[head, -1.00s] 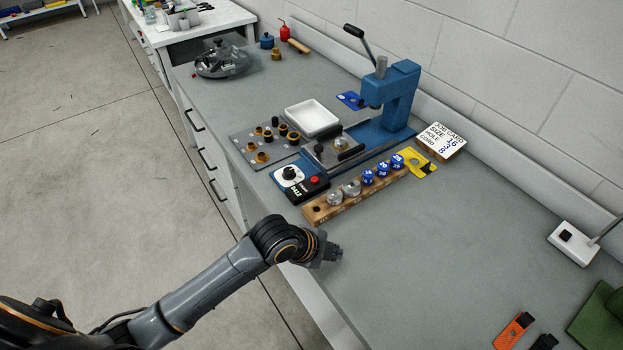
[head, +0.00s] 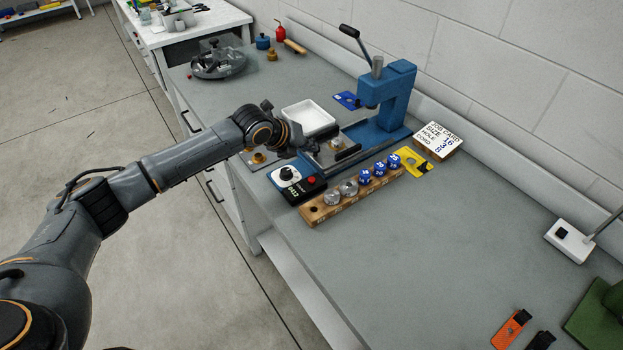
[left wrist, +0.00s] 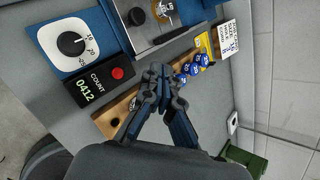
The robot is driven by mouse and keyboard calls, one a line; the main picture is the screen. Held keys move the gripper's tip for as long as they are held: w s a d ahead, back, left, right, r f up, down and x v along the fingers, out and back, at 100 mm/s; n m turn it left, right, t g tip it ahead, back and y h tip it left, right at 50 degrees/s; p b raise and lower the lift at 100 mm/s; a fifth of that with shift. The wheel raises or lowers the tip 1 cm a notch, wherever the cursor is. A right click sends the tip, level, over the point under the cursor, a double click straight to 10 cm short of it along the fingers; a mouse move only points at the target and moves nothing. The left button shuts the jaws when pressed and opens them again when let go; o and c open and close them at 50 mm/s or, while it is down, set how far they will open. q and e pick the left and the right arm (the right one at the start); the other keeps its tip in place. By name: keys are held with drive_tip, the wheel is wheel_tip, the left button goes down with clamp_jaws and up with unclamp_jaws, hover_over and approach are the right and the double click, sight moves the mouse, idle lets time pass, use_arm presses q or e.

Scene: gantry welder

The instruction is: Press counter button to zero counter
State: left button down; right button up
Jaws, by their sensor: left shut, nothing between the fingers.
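The counter is a black box (head: 306,190) with a red button (head: 312,180), on the bench beside a blue unit with a white dial (head: 287,174). In the left wrist view the counter (left wrist: 90,86) reads 0412, and its red button (left wrist: 117,73) is in full view. My left gripper (head: 304,152) is shut and empty, above the bench just behind the counter in the head view. In the left wrist view its fingertips (left wrist: 157,72) appear to the right of the button, apart from it in the picture. The height above the button is hard to tell. My right gripper is out of view.
A wooden rack (head: 335,205) with silver and blue dies stands in front of the counter. A blue lever press (head: 393,95), a white tray (head: 308,117) and a job card (head: 438,140) are close by. The bench at front right is mostly clear.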

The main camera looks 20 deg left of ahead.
use_arm(q)
drive_tip(key=shift+f, duration=0.15)
drive_tip(key=b, duration=0.7)
hover_over(309, 181)
wheel_tip(309, 181, down, 8)
drive_tip(key=shift+r, duration=0.2)
drive_tip(key=shift+w+f, duration=0.1)
drive_tip(key=shift+f, duration=0.45)
drive_tip(key=shift+f, duration=0.1)
idle(0.5)
drive_tip(key=shift+f, duration=0.25)
